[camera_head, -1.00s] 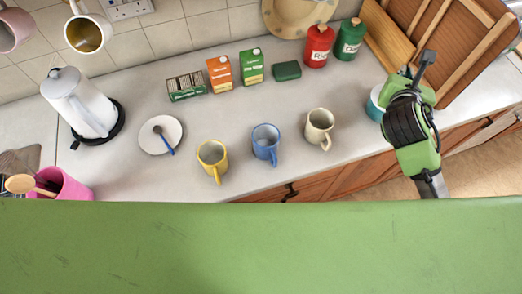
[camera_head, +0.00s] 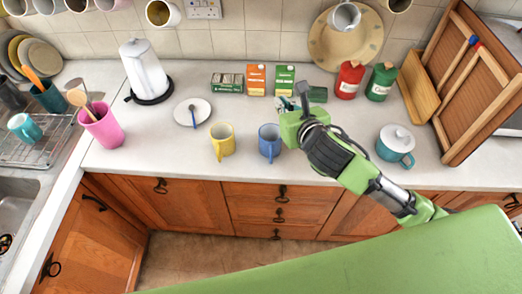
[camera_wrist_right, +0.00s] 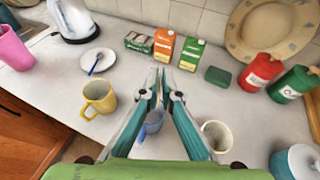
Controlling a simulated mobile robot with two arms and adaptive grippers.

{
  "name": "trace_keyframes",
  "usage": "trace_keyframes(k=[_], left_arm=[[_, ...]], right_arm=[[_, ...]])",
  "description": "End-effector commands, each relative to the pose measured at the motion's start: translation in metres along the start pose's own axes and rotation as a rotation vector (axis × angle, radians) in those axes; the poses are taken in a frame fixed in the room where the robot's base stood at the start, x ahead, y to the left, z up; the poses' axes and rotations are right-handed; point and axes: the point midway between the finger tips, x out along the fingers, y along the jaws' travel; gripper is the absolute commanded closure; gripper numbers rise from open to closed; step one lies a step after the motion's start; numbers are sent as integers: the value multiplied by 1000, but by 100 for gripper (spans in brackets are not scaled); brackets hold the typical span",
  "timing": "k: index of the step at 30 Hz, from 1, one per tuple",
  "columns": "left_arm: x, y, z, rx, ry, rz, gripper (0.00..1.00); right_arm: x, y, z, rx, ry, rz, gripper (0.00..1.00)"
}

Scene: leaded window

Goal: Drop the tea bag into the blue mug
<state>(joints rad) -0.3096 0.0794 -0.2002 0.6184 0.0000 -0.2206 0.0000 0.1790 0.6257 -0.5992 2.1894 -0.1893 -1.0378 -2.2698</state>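The blue mug (camera_head: 269,142) stands upright near the counter's front edge, just left of my right gripper; in the right wrist view it (camera_wrist_right: 152,122) shows partly behind the fingers. An open green box of tea bags (camera_head: 227,82) stands at the back of the counter and also shows in the right wrist view (camera_wrist_right: 138,42). I cannot make out a separate loose tea bag. My right gripper (camera_head: 295,98) is over the counter, right of the blue mug. In its wrist view the fingertips (camera_wrist_right: 159,72) are almost together, with nothing visible between them. My left gripper is out of view.
A yellow mug (camera_head: 222,142) stands left of the blue one, a cream mug (camera_wrist_right: 217,135) right of it. Orange (camera_head: 256,80) and green (camera_head: 284,79) cartons stand behind. Red (camera_head: 349,80) and green (camera_head: 380,82) canisters and a teal lidded pot (camera_head: 394,145) stand at right.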

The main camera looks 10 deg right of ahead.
Motion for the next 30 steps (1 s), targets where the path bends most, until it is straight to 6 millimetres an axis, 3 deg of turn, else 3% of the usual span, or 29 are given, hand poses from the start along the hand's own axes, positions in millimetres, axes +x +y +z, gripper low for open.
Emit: trace_keyframes(k=[11,19,30], left_arm=[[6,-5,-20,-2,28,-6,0],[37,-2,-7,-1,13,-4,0],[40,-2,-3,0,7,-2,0]], right_arm=[[11,1,-28,1,5,2,100],[22,1,-54,2,0,3,100],[23,1,-55,0,0,2,100]])
